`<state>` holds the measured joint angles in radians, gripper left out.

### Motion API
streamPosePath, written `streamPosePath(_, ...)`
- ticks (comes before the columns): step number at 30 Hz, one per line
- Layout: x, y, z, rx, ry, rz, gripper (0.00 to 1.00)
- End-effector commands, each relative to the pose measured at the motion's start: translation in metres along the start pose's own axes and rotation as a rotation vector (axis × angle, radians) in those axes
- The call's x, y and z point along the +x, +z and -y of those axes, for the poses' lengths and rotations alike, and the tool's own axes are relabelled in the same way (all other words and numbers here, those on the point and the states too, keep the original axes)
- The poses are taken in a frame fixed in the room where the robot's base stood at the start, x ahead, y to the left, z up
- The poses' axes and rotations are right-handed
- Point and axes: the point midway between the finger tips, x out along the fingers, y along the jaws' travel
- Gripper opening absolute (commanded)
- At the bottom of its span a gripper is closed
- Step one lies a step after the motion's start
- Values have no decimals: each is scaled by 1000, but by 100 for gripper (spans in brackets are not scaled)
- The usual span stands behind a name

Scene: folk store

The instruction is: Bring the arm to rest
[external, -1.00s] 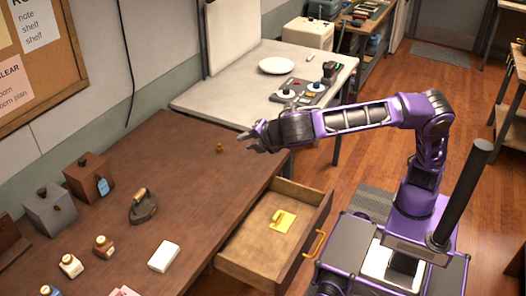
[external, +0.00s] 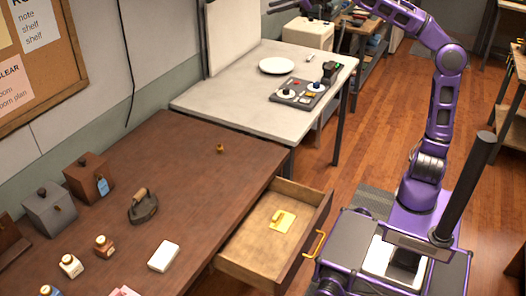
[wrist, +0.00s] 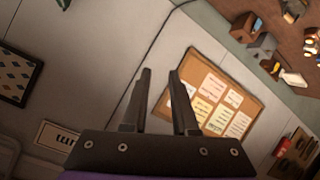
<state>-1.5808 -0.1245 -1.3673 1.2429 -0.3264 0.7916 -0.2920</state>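My gripper (wrist: 160,72) shows in the wrist view with its two dark fingers apart and nothing between them. The wall and a pinboard lie beyond the fingers. In the external view my purple and black arm stands raised on its base at the right. Its upper part reaches to the top edge of the picture, and the gripper end (external: 283,5) is partly cut off there, above the grey table. The arm touches nothing that I can see.
A brown desk (external: 180,165) holds an iron (external: 143,206), small boxes and bottles. Its drawer (external: 247,262) stands open with a yellow item (external: 282,220) inside. The grey table (external: 230,105) bears a plate (external: 276,66) and a control panel (external: 300,92). Floor is clear behind my base.

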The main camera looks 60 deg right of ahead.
Motion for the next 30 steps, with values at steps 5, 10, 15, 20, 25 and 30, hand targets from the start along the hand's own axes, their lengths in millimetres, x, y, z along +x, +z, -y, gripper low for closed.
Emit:
streamPosePath(5, 17, 45, 4, 100, -82, 58, 27)
streamPosePath(10, 20, 79, 12, 169, -139, 108, 27)
streamPosePath(15, 16, 118, 25, 246, -197, 164, 27)
streamPosePath(20, -1, 166, 47, 344, -267, 237, 27)
streamPosePath(25, -34, 216, 82, 445, -331, 316, 27)
streamPosePath(30, -72, 262, 123, 521, -357, 397, 27)
